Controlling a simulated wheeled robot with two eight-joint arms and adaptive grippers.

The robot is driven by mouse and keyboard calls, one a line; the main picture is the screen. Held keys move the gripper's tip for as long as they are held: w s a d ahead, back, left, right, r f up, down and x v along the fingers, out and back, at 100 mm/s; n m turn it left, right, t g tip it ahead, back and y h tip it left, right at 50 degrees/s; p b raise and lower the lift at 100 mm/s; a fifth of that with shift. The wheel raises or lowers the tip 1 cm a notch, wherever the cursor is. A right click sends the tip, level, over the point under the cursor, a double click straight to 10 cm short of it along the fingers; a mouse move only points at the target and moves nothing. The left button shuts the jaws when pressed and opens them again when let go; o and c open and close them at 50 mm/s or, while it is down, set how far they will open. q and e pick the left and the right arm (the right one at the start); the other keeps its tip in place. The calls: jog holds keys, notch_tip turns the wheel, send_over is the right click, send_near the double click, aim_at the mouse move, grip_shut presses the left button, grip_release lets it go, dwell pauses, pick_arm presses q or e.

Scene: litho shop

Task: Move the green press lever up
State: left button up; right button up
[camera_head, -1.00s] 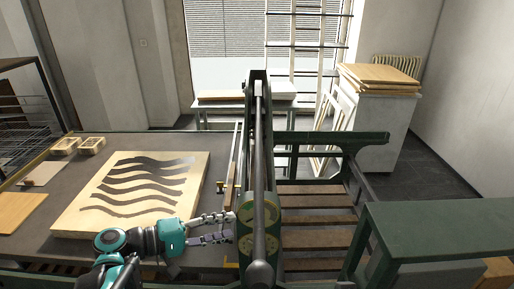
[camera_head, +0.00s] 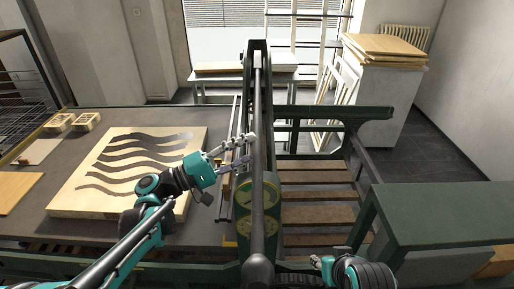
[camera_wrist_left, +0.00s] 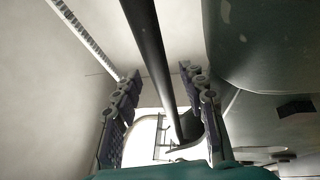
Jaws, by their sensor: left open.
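The press lever (camera_head: 258,200) is a long dark bar with a rounded knob at its near end, running along the green press frame (camera_head: 243,199) in the middle of the head view. My left gripper (camera_head: 250,149) is open, just left of the bar, with its fingers pointing right towards it. In the left wrist view the dark bar (camera_wrist_left: 153,50) passes through the space between the two open fingers (camera_wrist_left: 160,108). I cannot tell whether either finger touches it.
A pale block with dark wavy stripes (camera_head: 104,190) lies on the grey press bed (camera_head: 215,243) to the left. Wooden slats (camera_head: 318,198) lie right of the press. A green-topped table (camera_head: 440,215) stands at the right. Stacked boards (camera_head: 385,52) sit at the back right.

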pick_arm(q)
jog(key=x, duration=0.2)
jog(key=shift+w+d, duration=0.2)
jog(key=shift+d, duration=0.15)
pick_arm(e)
jog(key=shift+f, duration=0.25)
